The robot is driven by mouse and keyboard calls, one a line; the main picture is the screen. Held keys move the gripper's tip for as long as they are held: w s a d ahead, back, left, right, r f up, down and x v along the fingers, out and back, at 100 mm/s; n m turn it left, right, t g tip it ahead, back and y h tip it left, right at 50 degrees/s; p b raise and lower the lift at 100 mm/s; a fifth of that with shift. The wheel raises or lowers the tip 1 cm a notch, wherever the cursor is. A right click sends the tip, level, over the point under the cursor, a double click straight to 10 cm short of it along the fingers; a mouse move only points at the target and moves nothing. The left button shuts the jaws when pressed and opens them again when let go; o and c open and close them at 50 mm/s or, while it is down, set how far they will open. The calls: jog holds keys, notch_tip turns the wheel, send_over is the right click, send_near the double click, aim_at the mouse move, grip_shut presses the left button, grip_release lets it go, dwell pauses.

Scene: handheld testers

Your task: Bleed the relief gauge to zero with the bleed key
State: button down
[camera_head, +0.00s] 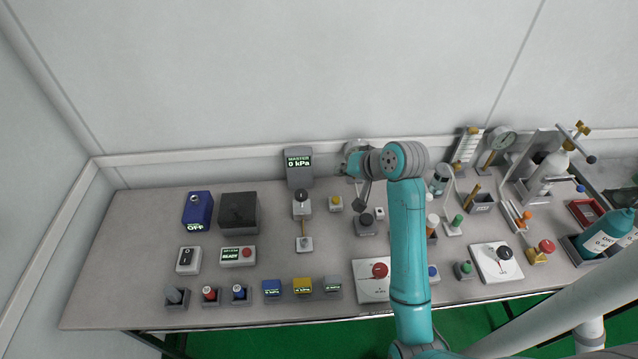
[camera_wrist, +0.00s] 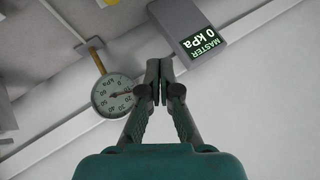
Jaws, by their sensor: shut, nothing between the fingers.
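A round white kPa gauge (camera_wrist: 113,96) on a brass stem hangs upside down in the wrist view, left of my gripper (camera_wrist: 161,78). Its needle points toward the picture's right; I cannot read the exact value. In the head view this gauge is mostly hidden behind my wrist. My gripper (camera_head: 359,204) is shut and empty, with its fingertips above the bench. The grey MASTER display (camera_head: 298,165) reads 0 kPa and also shows in the wrist view (camera_wrist: 206,38), apart from my fingers. I cannot pick out the bleed key with certainty.
The bench (camera_head: 130,270) is crowded with testers. A blue box (camera_head: 197,210) and a dark block (camera_head: 239,212) stand left. A red-knobbed plate (camera_head: 372,285) lies in front. Another gauge (camera_head: 503,138) and a teal bottle (camera_head: 605,234) stand right. The far left bench is clear.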

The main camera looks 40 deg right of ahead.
aim_at(338, 200)
jog(key=shift+w, duration=0.45)
jog(key=shift+f, duration=0.1)
jog(key=shift+f, duration=4.25)
jog(key=shift+f, duration=0.1)
jog(key=shift+f, duration=0.35)
jog(key=shift+f, duration=0.45)
jog(key=shift+r, duration=0.9)
